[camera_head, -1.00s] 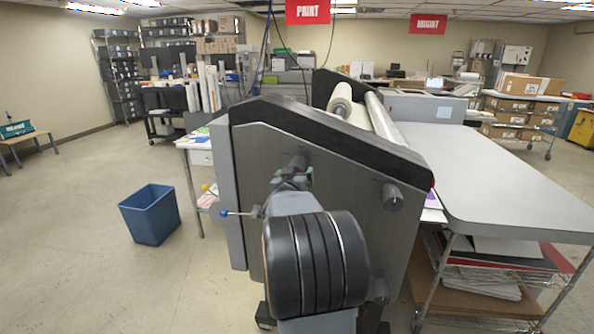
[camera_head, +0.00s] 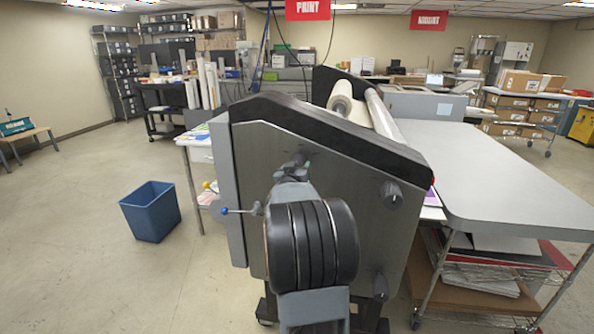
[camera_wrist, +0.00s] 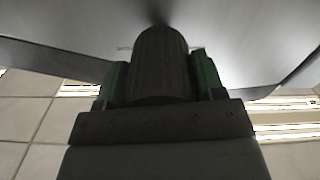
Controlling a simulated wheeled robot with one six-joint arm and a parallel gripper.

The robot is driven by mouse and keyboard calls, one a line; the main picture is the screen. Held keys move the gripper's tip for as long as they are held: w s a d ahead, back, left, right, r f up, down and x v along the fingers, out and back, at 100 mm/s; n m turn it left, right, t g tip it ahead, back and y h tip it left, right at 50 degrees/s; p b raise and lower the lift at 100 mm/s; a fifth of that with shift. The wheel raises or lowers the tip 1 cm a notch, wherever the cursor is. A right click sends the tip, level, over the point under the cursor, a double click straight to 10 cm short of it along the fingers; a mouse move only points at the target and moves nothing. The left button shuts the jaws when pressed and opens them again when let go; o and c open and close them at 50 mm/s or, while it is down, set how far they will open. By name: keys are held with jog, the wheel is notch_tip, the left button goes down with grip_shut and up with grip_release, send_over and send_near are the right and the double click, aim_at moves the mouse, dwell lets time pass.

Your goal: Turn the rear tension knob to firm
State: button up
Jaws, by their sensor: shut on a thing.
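The laminator (camera_head: 340,215) stands ahead with its grey side panel toward me. A dark knob (camera_head: 300,158) sits at the upper left of this panel, largely hidden behind my gripper (camera_head: 293,174) in the head view. In the wrist view the ribbed dark knob (camera_wrist: 161,62) stands between the green finger pads of my gripper (camera_wrist: 161,78), which is shut on it. A second knob (camera_head: 391,195) is on the right of the panel, clear of my gripper. I cannot read any mark that shows the held knob's setting.
A small lever with a blue ball end (camera_head: 224,211) sticks out left of my wrist. A grey table (camera_head: 500,190) adjoins the laminator on the right. A blue bin (camera_head: 150,212) stands on the floor at left. Another knob (camera_head: 380,287) is low on the panel.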

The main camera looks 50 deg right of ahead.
jog(key=shift+c, duration=1.4)
jog(key=shift+f, duration=0.1)
jog(key=shift+f+m+b, duration=0.1)
jog(key=shift+m+b, duration=0.6)
jog(key=shift+b, duration=0.15)
jog(key=m+b, duration=0.3)
jog(key=shift+a, duration=0.1)
jog(key=m+b, duration=0.2)
jog(key=m, duration=0.3)
jog(key=shift+w+b, duration=0.15)
jog(key=shift+b, duration=0.25)
jog(key=shift+r+m+b, duration=0.15)
jog(key=shift+m+b, duration=0.35)
jog(key=shift+m, duration=0.45)
jog(key=shift+r+m+b, duration=0.1)
jog(key=shift+m+b, duration=0.35)
jog(key=shift+m, duration=0.8)
